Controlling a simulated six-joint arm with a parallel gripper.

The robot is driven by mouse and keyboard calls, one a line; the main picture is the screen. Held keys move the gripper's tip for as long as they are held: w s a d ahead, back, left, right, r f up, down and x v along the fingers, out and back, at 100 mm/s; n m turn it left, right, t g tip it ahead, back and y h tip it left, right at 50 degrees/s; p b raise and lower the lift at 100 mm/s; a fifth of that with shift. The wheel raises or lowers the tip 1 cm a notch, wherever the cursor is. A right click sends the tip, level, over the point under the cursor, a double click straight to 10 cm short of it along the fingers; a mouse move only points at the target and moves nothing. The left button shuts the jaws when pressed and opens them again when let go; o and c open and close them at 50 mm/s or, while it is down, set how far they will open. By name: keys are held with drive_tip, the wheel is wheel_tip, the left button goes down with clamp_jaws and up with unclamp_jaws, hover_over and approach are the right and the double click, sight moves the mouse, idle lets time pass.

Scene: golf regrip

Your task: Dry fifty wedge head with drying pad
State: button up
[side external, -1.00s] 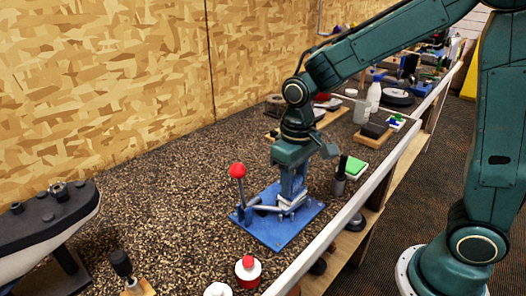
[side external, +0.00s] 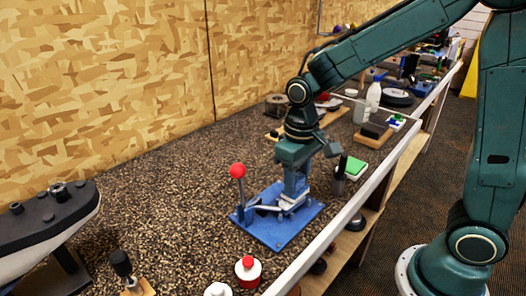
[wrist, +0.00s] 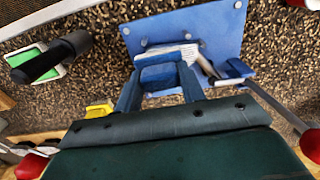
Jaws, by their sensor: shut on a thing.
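My gripper (side external: 294,192) points down over a blue clamp stand (side external: 272,232) on the bench. In the wrist view, its two blue fingers (wrist: 160,84) are shut on a blue block-like piece (wrist: 160,76), which looks like the drying pad. A pale grey, grooved piece (wrist: 207,65), apparently the wedge head, lies on the clamp stand just beyond the fingertips. It is partly hidden by the held piece, and I cannot tell whether they touch. In the side view the pale piece (side external: 289,203) shows low beside the fingers.
A red-knobbed lever (side external: 238,171) rises left of the gripper. A dark upright cylinder (side external: 340,178) and a green-topped pad (side external: 355,167) stand close on the right.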

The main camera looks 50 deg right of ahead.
drive_tip(key=shift+a, duration=0.1)
drive_tip(key=shift+a+f, duration=0.15)
drive_tip(key=shift+a, duration=0.9)
drive_tip(key=shift+d, duration=0.1)
drive_tip(key=shift+d, duration=1.1)
drive_tip(key=shift+a, duration=0.2)
drive_tip(key=shift+a+f, duration=0.1)
drive_tip(key=shift+a, duration=0.95)
drive_tip(key=shift+s, duration=0.1)
